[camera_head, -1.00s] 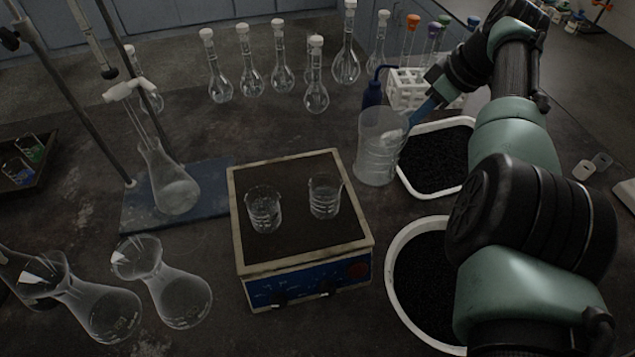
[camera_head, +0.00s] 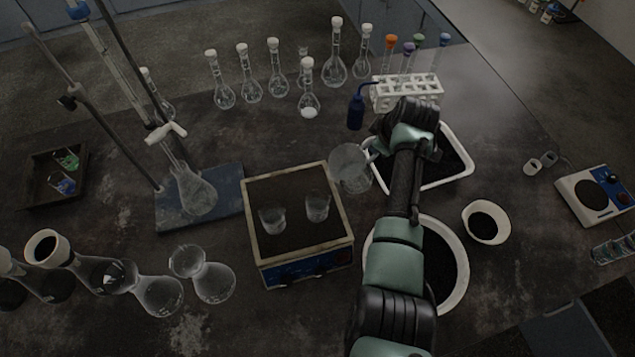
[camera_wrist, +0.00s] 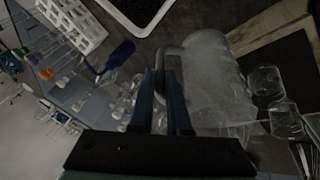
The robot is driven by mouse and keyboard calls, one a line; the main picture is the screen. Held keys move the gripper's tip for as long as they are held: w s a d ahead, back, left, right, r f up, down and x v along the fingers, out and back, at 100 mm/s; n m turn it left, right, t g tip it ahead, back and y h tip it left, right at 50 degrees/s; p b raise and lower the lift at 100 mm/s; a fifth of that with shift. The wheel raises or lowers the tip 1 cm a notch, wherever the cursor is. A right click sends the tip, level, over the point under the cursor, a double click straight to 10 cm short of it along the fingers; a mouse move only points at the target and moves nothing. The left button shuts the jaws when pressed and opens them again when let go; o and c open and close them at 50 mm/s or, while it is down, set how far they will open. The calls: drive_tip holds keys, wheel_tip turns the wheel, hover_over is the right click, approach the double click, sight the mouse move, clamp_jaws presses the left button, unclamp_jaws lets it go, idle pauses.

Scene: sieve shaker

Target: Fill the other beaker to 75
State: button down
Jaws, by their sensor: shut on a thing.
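A large clear jug (camera_head: 351,168) is held just off the back right corner of a box-like device. Its mouth faces up toward the head camera, leaning left. My gripper (camera_wrist: 168,92) is shut on the jug's handle; the jug (camera_wrist: 212,75) fills the middle of the wrist view. In the head view my wrist hides most of the gripper. Two small clear beakers, a left one (camera_head: 272,220) and a right one (camera_head: 317,208), stand upright on the device's dark top. They also show in the wrist view (camera_wrist: 285,120). Their fill levels are too faint to read.
The device (camera_head: 254,239) has a pale rim and blue front. Conical flasks (camera_head: 212,281) stand front left, and a burette stand with a flask (camera_head: 196,192) behind. Volumetric flasks (camera_head: 249,82), a blue bottle (camera_head: 356,110) and a tube rack (camera_head: 408,92) line the back. White-rimmed black containers (camera_head: 462,262) lie right.

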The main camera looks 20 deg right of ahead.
sight(365, 148)
drive_tip(key=a+p, duration=0.1)
drive_tip(key=r+h+p, duration=0.1)
drive_tip(key=shift+s+a+r+t+p, duration=0.2)
drive_tip(key=shift+s+a+t+p, duration=0.1)
drive_tip(key=shift+s+a, duration=0.1)
drive_tip(key=shift+s+a+r+n+t+h+p, duration=0.15)
drive_tip(key=shift+s+a+n+h+p, duration=0.1)
drive_tip(key=shift+a+h, duration=0.2)
drive_tip(key=shift+s+a+f+n+t+h+p, duration=0.15)
drive_tip(key=shift+a+h+p, duration=0.1)
drive_tip(key=shift+a+h, duration=0.15)
drive_tip(key=shift+a+r, duration=0.25)
drive_tip(key=shift+s+a+r+n+t+h, duration=0.15)
drive_tip(key=shift+s+a+r+t+h, duration=0.05)
drive_tip(key=shift+a+r+t+h, duration=0.25)
drive_tip(key=shift+s+a+r+n+t+h, duration=0.2)
drive_tip(key=shift+a+r+t+h, duration=0.1)
drive_tip(key=shift+r+h, duration=0.25)
drive_tip(key=shift+s+a+r+h+b, duration=0.2)
drive_tip(key=shift+a+h+b, duration=0.25)
drive_tip(key=shift+b, duration=0.55)
drive_tip(key=shift+s+a+r+n+t+h+b, duration=0.25)
drive_tip(key=shift+a+r+t+h+b, duration=0.35)
drive_tip(key=shift+b, duration=0.7)
idle(1.8)
